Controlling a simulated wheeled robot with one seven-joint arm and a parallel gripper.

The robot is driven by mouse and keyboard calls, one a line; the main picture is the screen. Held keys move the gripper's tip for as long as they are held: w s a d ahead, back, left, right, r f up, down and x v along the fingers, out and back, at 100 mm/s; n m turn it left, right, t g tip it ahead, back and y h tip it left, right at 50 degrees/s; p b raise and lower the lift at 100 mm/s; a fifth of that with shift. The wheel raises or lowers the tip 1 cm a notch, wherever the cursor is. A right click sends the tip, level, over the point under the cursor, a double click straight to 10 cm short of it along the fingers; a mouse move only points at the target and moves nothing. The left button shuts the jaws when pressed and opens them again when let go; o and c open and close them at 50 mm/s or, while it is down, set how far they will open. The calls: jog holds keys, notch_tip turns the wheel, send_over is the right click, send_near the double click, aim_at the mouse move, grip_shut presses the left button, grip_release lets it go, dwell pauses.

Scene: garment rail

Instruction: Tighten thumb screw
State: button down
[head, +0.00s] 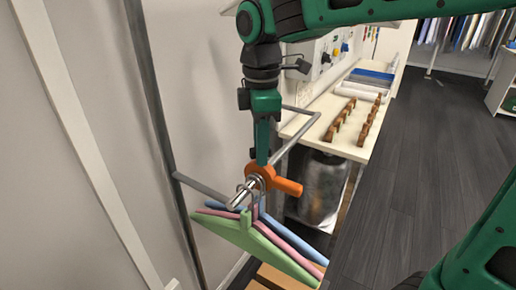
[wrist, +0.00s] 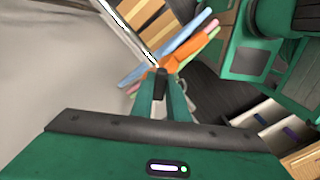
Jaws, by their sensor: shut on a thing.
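An orange thumb screw (head: 288,187) with a stubby handle pointing right sits at the grey garment rail, beside a shiny metal rod end (head: 242,196). It also shows in the wrist view (wrist: 184,60), just beyond my fingertips. My gripper (head: 262,163) points down from above with its fingers closed on the orange part. In the wrist view my gripper's tips (wrist: 161,82) meet at its near side. The fingers hide part of the screw, so I cannot tell how far it is turned.
Green (head: 236,232), pink and blue hangers hang just below the screw. A wall and upright post (head: 150,85) stand close on the left. A white bench (head: 325,112) with several brown blocks and a metal drum (head: 318,188) are behind. Dark floor (head: 440,150) is open on the right.

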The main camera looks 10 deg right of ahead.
jog(key=shift+w+a+r+m, duration=0.1)
jog(key=shift+w+a+m, duration=0.05)
jog(key=shift+m, duration=1.05)
jog(key=c, duration=1.7)
grip_release()
